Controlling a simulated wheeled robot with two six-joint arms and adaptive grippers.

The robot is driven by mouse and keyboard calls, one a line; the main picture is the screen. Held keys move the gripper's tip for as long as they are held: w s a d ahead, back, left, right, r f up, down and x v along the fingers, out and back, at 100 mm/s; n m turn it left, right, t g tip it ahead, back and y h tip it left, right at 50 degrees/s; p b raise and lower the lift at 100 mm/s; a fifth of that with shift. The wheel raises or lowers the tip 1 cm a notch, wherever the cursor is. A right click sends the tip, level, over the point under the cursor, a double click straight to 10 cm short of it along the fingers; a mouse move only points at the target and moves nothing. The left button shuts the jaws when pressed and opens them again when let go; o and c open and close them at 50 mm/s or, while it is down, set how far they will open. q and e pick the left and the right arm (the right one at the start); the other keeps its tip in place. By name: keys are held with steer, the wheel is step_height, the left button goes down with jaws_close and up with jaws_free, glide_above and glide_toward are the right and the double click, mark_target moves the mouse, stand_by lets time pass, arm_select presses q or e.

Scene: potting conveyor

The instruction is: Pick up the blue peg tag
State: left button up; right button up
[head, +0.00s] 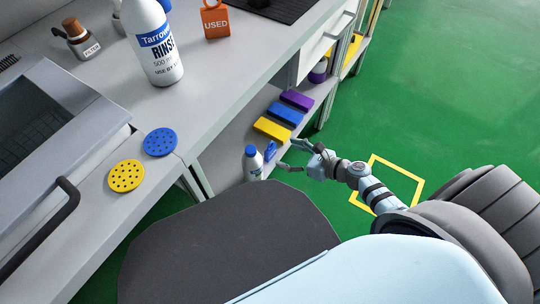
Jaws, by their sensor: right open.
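A small blue object (270,151) stands on the low shelf beside a small white bottle with a blue cap (253,162). It may be the blue peg tag, but it is too small to tell. My right gripper (286,155) is open and empty, just to the right of this blue object, with its fingers pointing toward it. I cannot tell whether they touch. An orange tag marked USED (216,22) stands on the bench top. My left gripper is not in view.
Yellow (272,129), blue (285,114) and purple (297,100) blocks lie on the low shelf. A large rinse bottle (155,45), a blue disc (160,142) and a yellow disc (126,176) are on the bench. Green floor (450,90) at right is clear.

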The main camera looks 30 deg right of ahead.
mark_target(273, 150)
steer(key=b+x, duration=0.1)
steer(key=x, duration=0.2)
steer(key=b+x, duration=0.1)
steer(key=x, duration=0.3)
steer(key=shift+w+a+f, duration=0.1)
steer(key=shift+w+f, duration=0.05)
steer(key=shift+f, duration=0.15)
steer(key=shift+w+a+f+b, duration=0.1)
steer(key=shift+w+a+b, duration=0.05)
steer(key=shift+w+b, duration=0.15)
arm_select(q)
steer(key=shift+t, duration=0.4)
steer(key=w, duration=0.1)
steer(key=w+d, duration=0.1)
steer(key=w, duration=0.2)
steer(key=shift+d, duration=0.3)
arm_select(e)
steer(key=c, duration=1.2)
